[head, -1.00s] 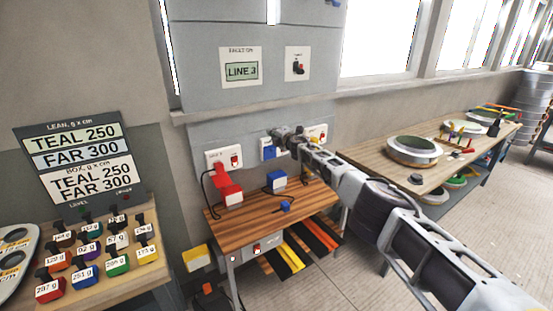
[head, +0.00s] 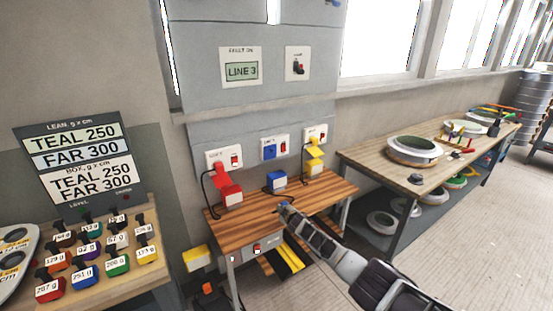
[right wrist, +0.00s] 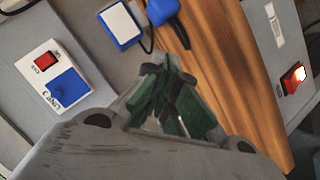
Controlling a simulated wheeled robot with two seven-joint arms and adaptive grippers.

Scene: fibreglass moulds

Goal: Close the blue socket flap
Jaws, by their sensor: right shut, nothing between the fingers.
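The blue socket (head: 274,147) is the middle one of three on the grey wall panel. Its blue flap (head: 269,152) looks flat against the white plate. In the right wrist view the flap (right wrist: 68,88) covers the lower part of the plate, beside a red switch (right wrist: 46,62). My right gripper (head: 285,210) is shut and empty, low over the front of the wooden bench and apart from the socket. Its green fingers (right wrist: 163,68) show together in the right wrist view. My left gripper is not in view.
The red flap (head: 222,167) and yellow flap (head: 315,152) stand out from their sockets. A blue box with a white face (head: 277,180) stands on the bench (head: 245,228) below the blue socket. A blue plug-like piece (right wrist: 165,12) lies near my fingers.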

